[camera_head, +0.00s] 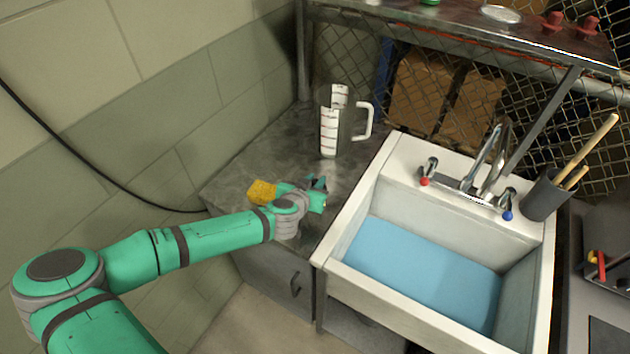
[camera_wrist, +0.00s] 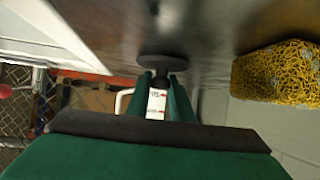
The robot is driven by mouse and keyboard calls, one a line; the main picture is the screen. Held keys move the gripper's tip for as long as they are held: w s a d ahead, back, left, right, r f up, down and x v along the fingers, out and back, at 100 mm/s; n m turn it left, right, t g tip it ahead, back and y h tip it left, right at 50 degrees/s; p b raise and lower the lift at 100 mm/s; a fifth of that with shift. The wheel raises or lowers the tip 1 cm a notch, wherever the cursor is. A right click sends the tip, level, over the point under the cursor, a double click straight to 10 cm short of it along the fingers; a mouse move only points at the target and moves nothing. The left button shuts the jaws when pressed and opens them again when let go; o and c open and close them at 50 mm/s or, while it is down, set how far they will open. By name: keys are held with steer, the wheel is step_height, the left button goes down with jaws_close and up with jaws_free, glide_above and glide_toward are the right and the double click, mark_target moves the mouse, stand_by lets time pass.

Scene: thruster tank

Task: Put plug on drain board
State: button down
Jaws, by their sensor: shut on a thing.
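My gripper (camera_head: 318,186) is over the grey metal counter (camera_head: 245,165) left of the sink, which seems to be the drain board. In the wrist view my gripper's two green fingers (camera_wrist: 162,82) are shut on the plug (camera_wrist: 163,62), a dark round disc. The plug is close to the counter surface (camera_wrist: 205,40); I cannot tell whether it touches. In the head view my wrist and fingers mostly hide the plug.
A yellow sponge (camera_head: 262,191) lies on the counter beside my wrist, also in the wrist view (camera_wrist: 280,72). A clear measuring jug (camera_head: 332,130) stands behind my gripper. The white sink (camera_head: 385,165) with blue water (camera_head: 425,270) is to the right.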

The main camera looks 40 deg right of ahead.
steer(key=shift+f, duration=0.1)
steer(key=c, duration=1.6)
jaws_free()
steer(key=shift+o, duration=0.2)
steer(key=v, duration=1.2)
